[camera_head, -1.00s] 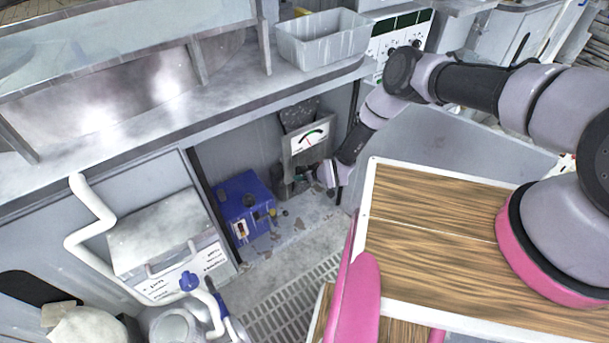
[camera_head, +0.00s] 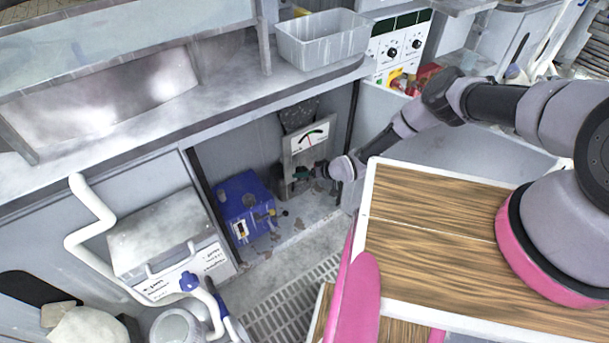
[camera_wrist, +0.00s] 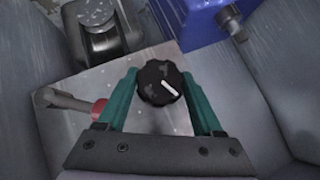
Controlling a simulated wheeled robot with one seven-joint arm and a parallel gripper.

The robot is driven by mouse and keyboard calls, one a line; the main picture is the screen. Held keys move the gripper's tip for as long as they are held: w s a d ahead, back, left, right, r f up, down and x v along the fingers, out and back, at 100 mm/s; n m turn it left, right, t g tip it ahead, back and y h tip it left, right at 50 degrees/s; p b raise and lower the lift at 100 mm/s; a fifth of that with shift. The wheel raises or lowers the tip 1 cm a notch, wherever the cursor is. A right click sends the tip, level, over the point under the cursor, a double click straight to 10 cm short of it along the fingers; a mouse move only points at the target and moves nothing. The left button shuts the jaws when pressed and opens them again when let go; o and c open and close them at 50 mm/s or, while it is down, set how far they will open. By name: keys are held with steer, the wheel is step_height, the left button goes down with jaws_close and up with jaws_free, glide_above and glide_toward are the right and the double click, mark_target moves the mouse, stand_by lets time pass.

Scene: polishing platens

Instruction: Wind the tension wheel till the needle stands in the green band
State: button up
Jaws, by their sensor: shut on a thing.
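The tension wheel is a round black knob (camera_wrist: 158,84) with a white pointer line, seen in the wrist view. My gripper (camera_wrist: 157,78) has its two green fingers shut on either side of it. In the head view my gripper (camera_head: 304,173) is low in the recess, at the front of the grey unit below the gauge, and hides the wheel. The gauge (camera_head: 308,141) has a white face with a black and green arc and a thin red needle. The needle stands near upright; it is too small to tell whether it lies in the green band.
A blue box (camera_head: 246,204) stands left of the gauge unit and shows at the top of the wrist view. A rod with a red collar (camera_wrist: 98,108) lies just left of my fingers. The shelf (camera_head: 200,115) overhangs the recess. A wood-topped surface (camera_head: 440,230) lies at right.

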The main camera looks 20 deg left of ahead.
mark_target(304, 170)
steer(key=shift+w+d+m+g+y, duration=0.1)
steer(key=shift+m+g+y, duration=0.2)
steer(key=shift+y, duration=0.1)
stand_by(0.4)
steer(key=o, duration=1.4)
steer(key=shift+c, duration=0.2)
steer(key=shift+r+y, duration=0.1)
steer(key=shift+y, duration=0.2)
steer(key=shift+g, duration=0.3)
steer(key=r, duration=0.8)
steer(key=shift+a+r, duration=0.2)
steer(key=shift+r, duration=0.1)
steer(key=shift+d+r, duration=0.15)
steer(key=shift+r, duration=0.5)
